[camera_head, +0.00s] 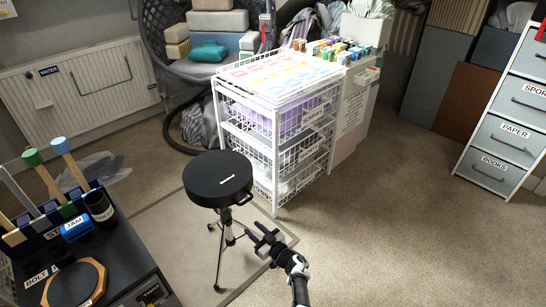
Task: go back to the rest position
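My gripper (263,241) is in the lower middle of the head view, at the end of my dark arm, beside the legs of a round black stool (217,178). Its two dark fingers point up and to the left and look spread apart. I see nothing between them. It is low, over or near the edge of a pale mat (180,235). I cannot tell whether it touches the stool's legs.
A white wire-basket drawer unit (272,130) stands behind the stool. A dark bench (105,262) with tools and a blue item fills the lower left. A labelled drawer cabinet (502,135) stands at the right. The carpet (410,235) at the lower right is clear.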

